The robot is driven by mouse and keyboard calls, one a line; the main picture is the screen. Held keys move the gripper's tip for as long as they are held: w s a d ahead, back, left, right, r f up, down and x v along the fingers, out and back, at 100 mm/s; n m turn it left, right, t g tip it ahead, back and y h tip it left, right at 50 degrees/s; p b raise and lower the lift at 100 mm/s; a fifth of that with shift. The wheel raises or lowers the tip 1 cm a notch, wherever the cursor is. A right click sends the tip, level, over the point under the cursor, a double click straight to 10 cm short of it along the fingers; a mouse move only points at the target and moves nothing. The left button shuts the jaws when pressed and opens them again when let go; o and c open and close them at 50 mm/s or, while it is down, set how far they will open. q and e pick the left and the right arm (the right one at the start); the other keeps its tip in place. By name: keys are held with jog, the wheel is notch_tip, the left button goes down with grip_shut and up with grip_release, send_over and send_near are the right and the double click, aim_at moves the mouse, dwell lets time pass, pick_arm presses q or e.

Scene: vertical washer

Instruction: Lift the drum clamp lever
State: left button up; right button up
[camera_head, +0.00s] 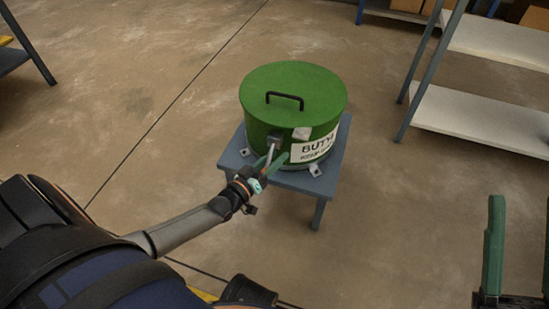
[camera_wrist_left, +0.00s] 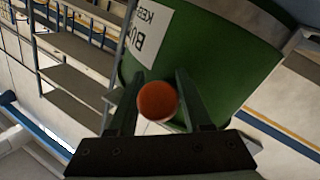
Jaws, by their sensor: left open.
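A green drum (camera_head: 292,95) with a black lid handle (camera_head: 285,98) and a white label (camera_head: 313,146) stands upright on a small blue-grey table. On its front is a dark clamp (camera_head: 275,137), with a grey lever (camera_head: 270,153) pointing down. My left gripper (camera_head: 268,160) is open at the lever's lower end. In the left wrist view, a round orange-red knob (camera_wrist_left: 157,101) sits between the two fingers of the left gripper (camera_wrist_left: 156,86), with the drum (camera_wrist_left: 210,60) behind. The knob hides the rest of the lever there. My right gripper (camera_head: 521,250) is open and empty at the lower right.
The table (camera_head: 331,168) has small metal brackets around the drum's base. Shelves (camera_head: 470,115) stand at the upper right, and another rack (camera_head: 12,60) is at the upper left. The concrete floor around the table is clear.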

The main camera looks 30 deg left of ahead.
pick_arm(q)
grip_shut()
jog(key=shift+f, duration=0.1)
